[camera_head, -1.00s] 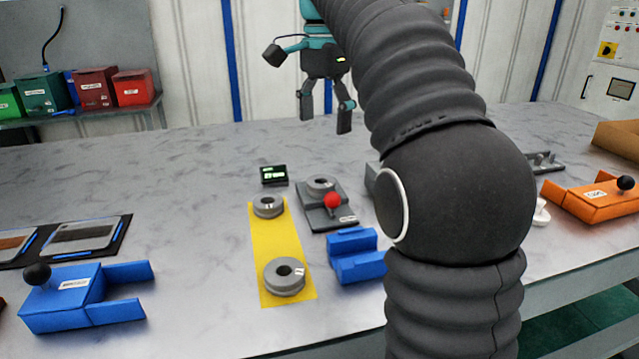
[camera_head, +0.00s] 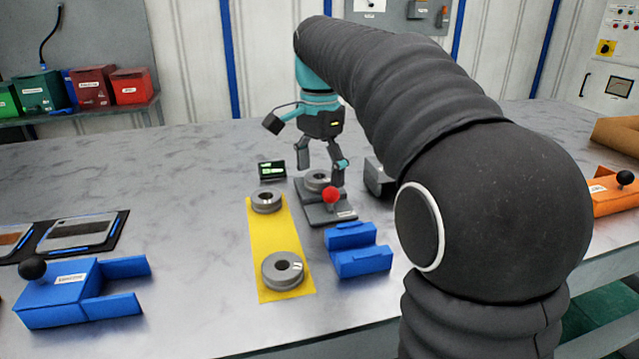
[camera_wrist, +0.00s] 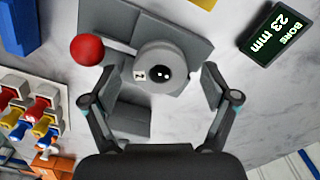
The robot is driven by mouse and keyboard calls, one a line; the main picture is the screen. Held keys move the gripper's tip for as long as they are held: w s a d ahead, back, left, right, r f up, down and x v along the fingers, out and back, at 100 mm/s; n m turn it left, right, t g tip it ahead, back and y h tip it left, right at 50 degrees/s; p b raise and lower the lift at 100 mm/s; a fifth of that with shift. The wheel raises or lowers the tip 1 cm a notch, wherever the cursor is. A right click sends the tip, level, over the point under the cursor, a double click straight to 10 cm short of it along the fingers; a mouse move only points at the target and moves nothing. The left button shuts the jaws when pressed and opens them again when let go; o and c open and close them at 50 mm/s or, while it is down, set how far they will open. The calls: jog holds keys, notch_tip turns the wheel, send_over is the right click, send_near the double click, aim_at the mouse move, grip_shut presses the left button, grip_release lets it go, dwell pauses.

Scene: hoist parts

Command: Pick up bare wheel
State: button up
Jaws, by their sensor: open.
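A grey wheel (camera_head: 318,181) with a dark centre hole sits on a grey fixture (camera_head: 330,214) that has a red ball knob (camera_head: 331,195). In the wrist view the wheel (camera_wrist: 166,66) shows a small white label and lies between my fingers. My gripper (camera_head: 321,168) is open above this wheel, its fingers apart on either side and not closed on it. Two more grey wheels lie on a yellow strip: a far one (camera_head: 266,200) and a near one (camera_head: 283,270). Which wheel is the bare one I cannot tell for sure.
A small display (camera_wrist: 270,32) reading "BORE 23 mm" stands beside the fixture. A blue block (camera_head: 357,252) is in front of it, and a blue fixture with a black knob (camera_head: 75,293) is at front left. The table between the left trays and yellow strip is clear.

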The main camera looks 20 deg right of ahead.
jog(key=shift+f, duration=0.1)
jog(key=c, duration=1.5)
grip_shut()
